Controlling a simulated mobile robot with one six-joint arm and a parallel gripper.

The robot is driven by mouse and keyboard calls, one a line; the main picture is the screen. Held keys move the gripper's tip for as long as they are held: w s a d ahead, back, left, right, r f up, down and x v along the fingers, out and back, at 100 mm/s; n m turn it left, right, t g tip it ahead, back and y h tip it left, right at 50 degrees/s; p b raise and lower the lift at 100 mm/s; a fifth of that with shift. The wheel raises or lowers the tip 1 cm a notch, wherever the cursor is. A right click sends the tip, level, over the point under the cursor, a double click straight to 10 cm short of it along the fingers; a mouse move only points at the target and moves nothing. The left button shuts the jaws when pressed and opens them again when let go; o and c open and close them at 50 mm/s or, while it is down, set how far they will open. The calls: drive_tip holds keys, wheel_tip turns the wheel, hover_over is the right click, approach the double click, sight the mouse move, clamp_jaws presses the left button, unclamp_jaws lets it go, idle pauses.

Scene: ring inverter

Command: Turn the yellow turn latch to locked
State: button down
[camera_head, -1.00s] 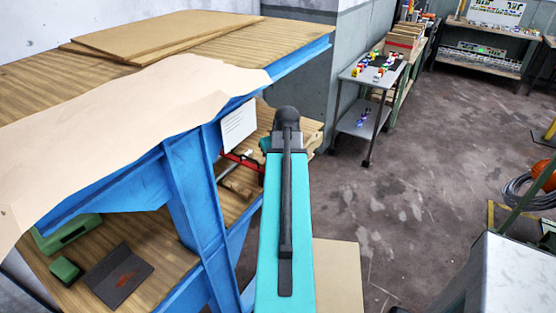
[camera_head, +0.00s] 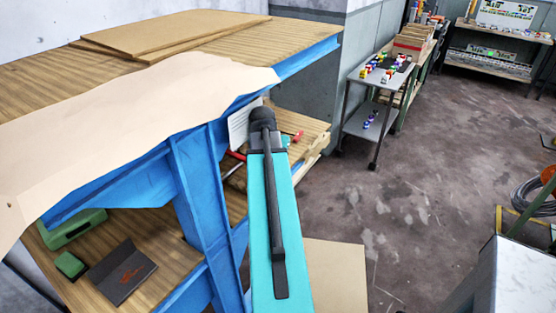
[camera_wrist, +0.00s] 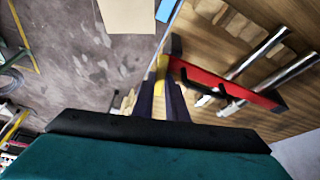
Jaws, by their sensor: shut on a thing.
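In the wrist view, the yellow turn latch (camera_wrist: 161,72) shows as a small yellow piece between the dark fingers of my gripper (camera_wrist: 161,88). The fingers are shut on it, and they hide part of it. The latch is beside one end of a red bar (camera_wrist: 225,85), at the edge of a wooden surface. Which way the latch is turned cannot be told. In the head view, my teal arm hides the gripper and the latch. Small red parts of the fixture show on either side of the arm (camera_head: 298,137).
Two shiny metal rods (camera_wrist: 262,52) cross the red bar. A blue-framed bench (camera_head: 190,190) with a wooden shelf stands on the left, partly covered by a beige sheet (camera_head: 130,120). A grey trolley (camera_head: 358,122) stands farther back. The floor to the right is largely open.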

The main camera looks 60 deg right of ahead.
drive_tip(key=shift+w+m+g, duration=0.25)
drive_tip(key=shift+m+g, duration=0.05)
drive_tip(key=shift+m, duration=0.4)
drive_tip(key=c, duration=1.8)
unclamp_jaws()
drive_tip(key=shift+o, duration=0.2)
drive_tip(key=shift+r, duration=0.1)
drive_tip(key=shift+p+v, duration=0.65)
drive_tip(key=shift+v, duration=0.4)
drive_tip(key=p+v, duration=0.3)
drive_tip(key=v, duration=0.3)
